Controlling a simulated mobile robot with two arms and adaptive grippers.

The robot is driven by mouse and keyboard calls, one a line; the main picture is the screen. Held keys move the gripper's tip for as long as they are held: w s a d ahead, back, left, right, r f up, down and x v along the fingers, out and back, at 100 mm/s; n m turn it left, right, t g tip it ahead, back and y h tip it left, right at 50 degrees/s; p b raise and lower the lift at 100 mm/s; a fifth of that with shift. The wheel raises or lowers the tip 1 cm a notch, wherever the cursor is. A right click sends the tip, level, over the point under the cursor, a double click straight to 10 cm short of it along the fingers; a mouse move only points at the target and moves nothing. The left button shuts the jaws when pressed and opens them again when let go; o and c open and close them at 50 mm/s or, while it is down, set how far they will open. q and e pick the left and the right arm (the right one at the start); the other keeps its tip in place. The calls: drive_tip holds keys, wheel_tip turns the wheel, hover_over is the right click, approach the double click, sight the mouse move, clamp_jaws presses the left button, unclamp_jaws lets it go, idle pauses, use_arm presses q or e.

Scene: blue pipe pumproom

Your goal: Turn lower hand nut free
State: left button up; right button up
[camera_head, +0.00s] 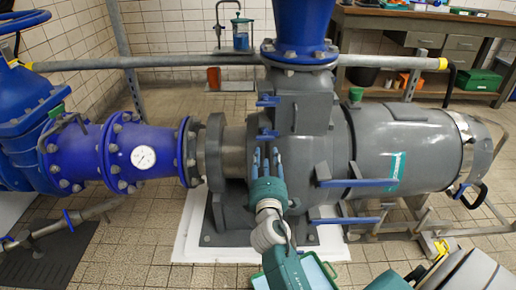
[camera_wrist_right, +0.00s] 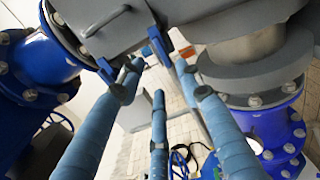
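The lower hand nut (camera_head: 268,134) is a small blue bar on the left front of the grey pump housing (camera_head: 310,150), below a similar blue upper hand nut (camera_head: 268,101). My right gripper (camera_head: 267,152) is just below the lower nut, its blue fingers pointing up at it. In the wrist view, the fingers (camera_wrist_right: 158,80) are spread apart. A blue hand nut, apparently the lower one (camera_wrist_right: 158,45), shows between and beyond the fingertips. Another blue nut (camera_wrist_right: 107,72) is close by the left fingertip. Contact cannot be told. My left gripper is not in view.
A blue flanged pipe with a gauge (camera_head: 143,157) joins the pump from the left. Blue bars (camera_head: 357,183) stick out at the right of the housing. A workbench (camera_head: 432,20) stands behind.

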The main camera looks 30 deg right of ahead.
sight(265, 139)
drive_tip(key=x, duration=0.8)
drive_tip(key=shift+w+d+b, duration=0.15)
drive_tip(key=shift+w+b, duration=0.2)
drive_tip(key=shift+b, duration=0.05)
drive_tip(key=shift+w+d, duration=0.3)
drive_tip(key=shift+w, duration=0.1)
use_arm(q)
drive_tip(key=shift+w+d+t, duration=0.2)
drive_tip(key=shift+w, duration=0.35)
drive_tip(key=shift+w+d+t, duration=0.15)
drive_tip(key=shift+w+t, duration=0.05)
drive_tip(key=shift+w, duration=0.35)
use_arm(e)
clamp_jaws()
